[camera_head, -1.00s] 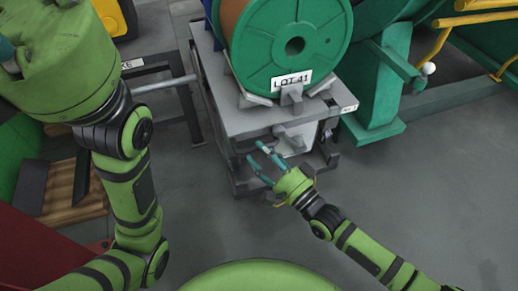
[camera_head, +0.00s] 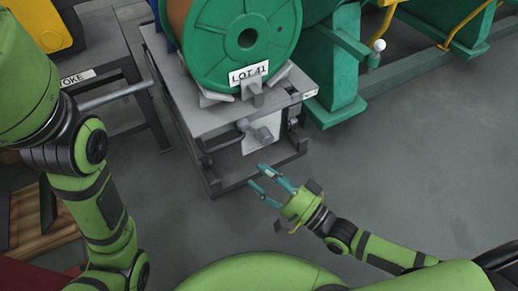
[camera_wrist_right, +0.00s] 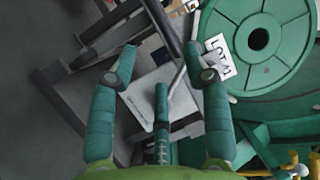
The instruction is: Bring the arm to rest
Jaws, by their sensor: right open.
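My right gripper (camera_head: 270,184) is open and empty in the head view. Its teal fingers point up and left toward the lower front of the grey cart (camera_head: 214,122), with floor showing around the hand. In the right wrist view the open fingers (camera_wrist_right: 165,80) spread in front of the cart, with nothing between them in their grasp. My left arm (camera_head: 95,180) comes in at the left of the head view. Its gripper is outside the picture.
A green spool (camera_head: 215,40) labelled LOT 41 sits in a cradle on the cart. A green machine frame (camera_head: 335,75) with yellow rails stands at the upper right. A dark bench with a rod stands at the left. Grey floor (camera_head: 400,180) is clear at the right.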

